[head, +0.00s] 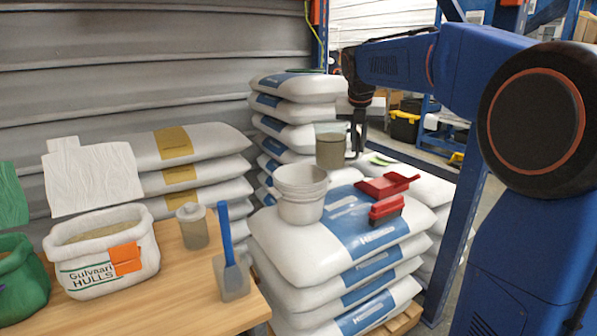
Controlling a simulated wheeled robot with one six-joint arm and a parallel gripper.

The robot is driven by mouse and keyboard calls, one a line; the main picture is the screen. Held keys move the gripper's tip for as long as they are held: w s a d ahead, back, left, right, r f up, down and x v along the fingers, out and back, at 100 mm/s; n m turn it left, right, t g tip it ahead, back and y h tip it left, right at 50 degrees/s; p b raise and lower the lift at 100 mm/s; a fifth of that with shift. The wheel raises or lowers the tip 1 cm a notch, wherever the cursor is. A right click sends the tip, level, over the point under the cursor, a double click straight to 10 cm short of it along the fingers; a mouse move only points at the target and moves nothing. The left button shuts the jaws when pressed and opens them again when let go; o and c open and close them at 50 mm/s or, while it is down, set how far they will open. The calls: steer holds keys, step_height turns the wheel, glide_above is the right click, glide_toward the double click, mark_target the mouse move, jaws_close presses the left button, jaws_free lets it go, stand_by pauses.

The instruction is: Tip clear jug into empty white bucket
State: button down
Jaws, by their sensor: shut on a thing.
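The clear jug (330,150) holds brownish material up to near its top and looks upright. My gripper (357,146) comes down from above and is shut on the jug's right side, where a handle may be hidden. The white bucket (301,209) stands upright on the top sack of the front stack. The jug is up and to the right of the bucket in the head view, apart from its rim or just behind it; the depth between them is hard to judge. The bucket's floor is hidden by its near wall.
A red dustpan (388,184) and red brush (386,208) lie right of the bucket on the sack (290,250). On the wooden table (150,305) are an open hulls bag (95,275), a lidded container (192,228) and a blue-handled tool (227,245). A blue post (460,235) stands at right.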

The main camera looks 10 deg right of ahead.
steer(key=shift+d+r+h, duration=0.2)
steer(key=shift+r+h, duration=0.7)
steer(key=shift+r, duration=0.3)
step_height(320, 180, up, 5)
steer(key=a+n+h, duration=0.1)
steer(key=n+h, duration=0.1)
steer(key=h, duration=0.6)
steer(key=a+f+n+t+h, duration=0.1)
steer(key=a+n+h, duration=0.1)
steer(key=a+h, duration=0.3)
steer(key=w+a+n+t+h, duration=0.1)
steer(key=a+n+h, duration=0.1)
steer(key=a+h, duration=0.3)
steer(key=shift+a+f+n+t, duration=0.3)
steer(key=shift+a+f+t, duration=0.05)
steer(key=shift+a+t, duration=0.05)
steer(key=shift+w, duration=0.1)
